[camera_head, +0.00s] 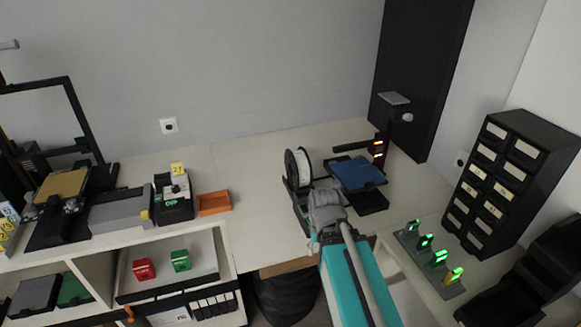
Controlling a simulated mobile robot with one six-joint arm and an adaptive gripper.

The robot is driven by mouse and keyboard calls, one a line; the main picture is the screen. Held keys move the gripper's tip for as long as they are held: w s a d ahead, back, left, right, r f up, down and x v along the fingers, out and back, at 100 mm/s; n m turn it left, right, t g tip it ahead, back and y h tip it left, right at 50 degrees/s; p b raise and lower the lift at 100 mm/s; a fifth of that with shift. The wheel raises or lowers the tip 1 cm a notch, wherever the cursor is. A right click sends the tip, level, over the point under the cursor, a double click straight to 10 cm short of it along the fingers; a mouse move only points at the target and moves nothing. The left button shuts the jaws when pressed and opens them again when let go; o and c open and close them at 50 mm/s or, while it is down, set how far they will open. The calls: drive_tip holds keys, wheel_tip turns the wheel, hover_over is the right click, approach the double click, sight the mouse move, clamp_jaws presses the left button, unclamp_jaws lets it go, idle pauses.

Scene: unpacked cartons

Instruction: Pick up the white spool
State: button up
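The white spool (303,163) stands upright in a dark holder (291,184) on the white tabletop, right of the middle of the head view. My gripper overlaps the lower part of the holder in the picture. Its fingers are too small and hidden to tell whether they are open or shut, and I cannot tell whether it touches the holder.
A blue-plated printer (356,174) stands just right of the spool. An orange tray (214,203) and a small device with a yellow label (174,197) lie to the left. A black drawer cabinet (506,185) and green-lit items (433,257) are at right. Tabletop behind the spool is clear.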

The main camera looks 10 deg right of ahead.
drive_tip(key=shift+o, duration=0.3)
drive_tip(key=shift+w+d, duration=0.1)
drive_tip(key=shift+d, duration=0.05)
drive_tip(key=o, duration=0.4)
drive_tip(key=shift+w+r, duration=0.15)
drive_tip(key=shift+w, duration=0.05)
drive_tip(key=shift+o, duration=0.7)
drive_tip(key=shift+w+d+r+p, duration=0.1)
drive_tip(key=shift+w+r+p, duration=0.2)
drive_tip(key=shift+p, duration=0.15)
drive_tip(key=n+t+p, duration=0.2)
drive_tip(key=t+p, duration=0.3)
drive_tip(key=p, duration=1.3)
approach(303, 161)
drive_tip(key=r, duration=0.2)
drive_tip(key=shift+s+d+f+y, duration=0.15)
drive_tip(key=shift+d+y, duration=0.2)
drive_tip(key=shift+y, duration=0.05)
drive_tip(key=shift+f, duration=0.15)
drive_tip(key=b+x, duration=0.7)
drive_tip(key=x, duration=0.1)
drive_tip(key=shift+s, duration=0.2)
drive_tip(key=shift+w+a+f+b, duration=0.1)
drive_tip(key=shift+f+b, duration=0.1)
drive_tip(key=shift+b, duration=0.25)
